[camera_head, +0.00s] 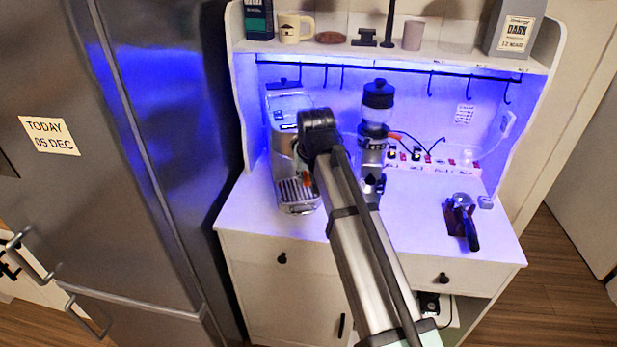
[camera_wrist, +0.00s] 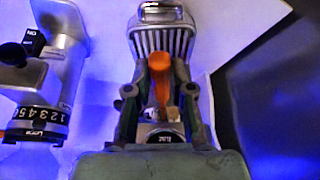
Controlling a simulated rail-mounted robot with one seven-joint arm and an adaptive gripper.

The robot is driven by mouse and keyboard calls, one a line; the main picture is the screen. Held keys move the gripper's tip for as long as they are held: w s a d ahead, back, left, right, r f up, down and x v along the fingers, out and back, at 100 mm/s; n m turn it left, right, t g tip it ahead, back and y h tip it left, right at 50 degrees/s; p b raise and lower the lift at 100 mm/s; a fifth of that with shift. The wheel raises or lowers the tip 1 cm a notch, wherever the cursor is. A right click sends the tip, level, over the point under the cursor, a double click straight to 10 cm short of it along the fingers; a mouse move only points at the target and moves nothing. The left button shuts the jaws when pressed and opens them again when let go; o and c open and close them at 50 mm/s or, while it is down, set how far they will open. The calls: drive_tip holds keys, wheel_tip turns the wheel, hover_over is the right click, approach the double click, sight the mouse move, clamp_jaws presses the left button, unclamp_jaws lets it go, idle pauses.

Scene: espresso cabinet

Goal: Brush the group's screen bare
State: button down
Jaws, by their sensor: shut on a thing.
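The espresso machine (camera_head: 283,106) stands at the left of the white cabinet top, with its slotted drip tray (camera_head: 297,193) low at its front. The tray's ribs also show in the wrist view (camera_wrist: 146,44). My gripper (camera_wrist: 160,90) is shut on an orange-handled tool, probably the brush (camera_wrist: 160,64), between its two fingers. In the head view my arm covers most of the gripper at the machine's front, and a bit of orange shows there. The group's screen and the brush's bristles are hidden, so I cannot tell whether they touch.
A grinder (camera_head: 376,100) stands close right of the machine, its numbered dial (camera_wrist: 40,121) at left in the wrist view. A portafilter (camera_head: 463,222) rests at the right. A shelf (camera_head: 450,58) and hook rail hang above; a fridge (camera_head: 130,150) borders the left.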

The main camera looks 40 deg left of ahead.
drive_tip(key=shift+s+d+p, duration=0.35)
drive_tip(key=shift+s+d, duration=0.15)
drive_tip(key=shift+s, duration=0.35)
drive_tip(key=s+d+f+p, duration=0.1)
drive_tip(key=s+d+f, duration=0.3)
drive_tip(key=s+d, duration=0.4)
drive_tip(key=shift+s+d, duration=0.25)
drive_tip(key=shift+d, duration=0.65)
idle(1.0)
